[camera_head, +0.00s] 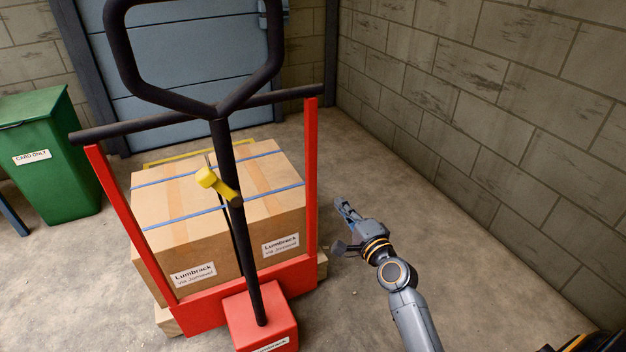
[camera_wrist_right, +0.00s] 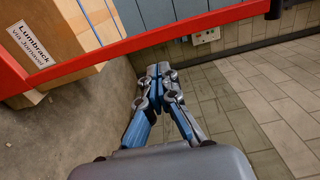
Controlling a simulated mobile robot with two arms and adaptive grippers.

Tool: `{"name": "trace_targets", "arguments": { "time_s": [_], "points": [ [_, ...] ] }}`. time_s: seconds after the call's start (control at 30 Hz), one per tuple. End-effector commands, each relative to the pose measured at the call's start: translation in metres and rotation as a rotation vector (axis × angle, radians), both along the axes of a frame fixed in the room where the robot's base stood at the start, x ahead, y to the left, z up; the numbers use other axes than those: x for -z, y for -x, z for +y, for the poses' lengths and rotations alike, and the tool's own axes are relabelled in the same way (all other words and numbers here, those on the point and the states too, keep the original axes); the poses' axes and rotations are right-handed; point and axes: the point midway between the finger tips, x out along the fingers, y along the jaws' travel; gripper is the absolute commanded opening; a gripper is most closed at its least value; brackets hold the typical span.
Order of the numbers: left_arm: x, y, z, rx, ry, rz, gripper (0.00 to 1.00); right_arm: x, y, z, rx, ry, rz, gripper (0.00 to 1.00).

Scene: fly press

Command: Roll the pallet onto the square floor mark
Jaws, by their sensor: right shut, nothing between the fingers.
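The pallet (camera_head: 168,322) is wooden and mostly hidden under cardboard boxes (camera_head: 190,240) tied with blue straps. It stands on a red pallet truck with a red frame (camera_head: 311,190), a dark crossbar (camera_head: 285,96) and a dark loop handle (camera_head: 125,55). A yellow lever (camera_head: 212,184) sits on the handle's shaft. A yellow strip (camera_head: 160,161) shows behind the boxes; I cannot tell whether it is the floor mark. My right gripper (camera_head: 342,206) is shut and empty, to the right of the truck and apart from it. It also shows in the wrist view (camera_wrist_right: 159,72). My left gripper is out of view.
A green bin (camera_head: 45,160) stands at the left. A grey-blue roller door (camera_head: 180,60) is behind the load. A block wall (camera_head: 480,100) runs along the right, with bare floor (camera_head: 440,215) between it and the truck. A small wall box (camera_wrist_right: 206,36) shows in the wrist view.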

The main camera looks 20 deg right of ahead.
Motion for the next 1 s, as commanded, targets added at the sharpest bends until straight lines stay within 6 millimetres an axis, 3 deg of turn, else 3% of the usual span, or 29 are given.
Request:
{"name": "trace_targets", "arguments": {
  "time_s": [0.23, 0.53, 0.73, 1.0],
  "points": [
    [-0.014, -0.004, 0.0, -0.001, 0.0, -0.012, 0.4, 0.0, -0.05, 0.001, -0.002, 0.002, -0.001, 0.0],
    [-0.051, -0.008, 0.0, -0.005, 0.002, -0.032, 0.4, 0.001, -0.109, 0.001, -0.001, 0.003, 0.001, 0.0],
    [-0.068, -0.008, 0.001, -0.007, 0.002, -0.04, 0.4, 0.001, -0.126, 0.001, -0.001, 0.005, 0.003, 0.0],
    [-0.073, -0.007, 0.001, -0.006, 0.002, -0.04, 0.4, 0.0, -0.129, 0.001, -0.001, 0.005, 0.003, 0.0]
  ]
}}
